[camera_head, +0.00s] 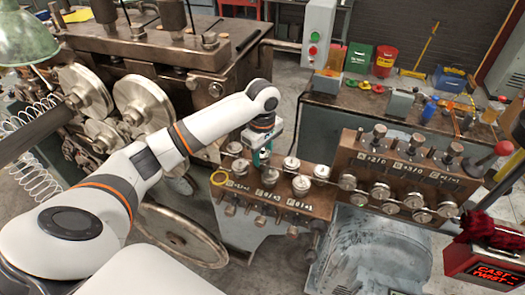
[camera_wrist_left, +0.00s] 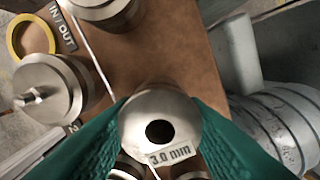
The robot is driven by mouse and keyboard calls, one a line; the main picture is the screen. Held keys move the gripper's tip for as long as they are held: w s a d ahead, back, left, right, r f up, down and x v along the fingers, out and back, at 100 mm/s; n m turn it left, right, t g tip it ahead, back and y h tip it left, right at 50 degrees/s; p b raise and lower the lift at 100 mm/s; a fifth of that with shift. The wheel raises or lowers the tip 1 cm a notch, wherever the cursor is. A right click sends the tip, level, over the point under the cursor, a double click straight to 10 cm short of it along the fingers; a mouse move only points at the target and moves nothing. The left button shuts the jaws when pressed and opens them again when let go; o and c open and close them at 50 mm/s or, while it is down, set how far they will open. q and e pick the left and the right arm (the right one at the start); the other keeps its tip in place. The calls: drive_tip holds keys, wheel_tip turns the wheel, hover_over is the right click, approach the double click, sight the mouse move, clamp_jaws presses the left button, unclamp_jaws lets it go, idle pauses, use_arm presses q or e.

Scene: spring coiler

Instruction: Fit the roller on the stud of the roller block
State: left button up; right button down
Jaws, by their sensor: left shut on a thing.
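My left gripper (camera_head: 258,156) is over the near roller block (camera_head: 318,207), among its metal rollers. In the left wrist view its teal fingers (camera_wrist_left: 160,128) are shut on the roller (camera_wrist_left: 148,106), a pale metal disc with a dark round centre hole and a "3.0 mm" tag at its lower edge. The roller is above the brown face of the block (camera_wrist_left: 150,52); I cannot tell whether it touches it. The bare stud is not visible in either view. My right gripper is not in view.
Other rollers sit close by, one with a pin (camera_wrist_left: 48,90). A yellow ring (camera_head: 219,178) lies at the block's left end, beside an "IN/OUT" label. A second roller block (camera_head: 395,170) stands right. The big coiling machine (camera_head: 150,50) fills the left.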

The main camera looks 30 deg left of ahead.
use_arm(q)
drive_tip(key=shift+f, duration=0.45)
drive_tip(key=o, duration=1.2)
drive_tip(key=shift+o, duration=0.7)
drive_tip(key=shift+w+d+f, duration=0.1)
wheel_tip(320, 180, up, 12)
drive_tip(key=shift+b, duration=0.35)
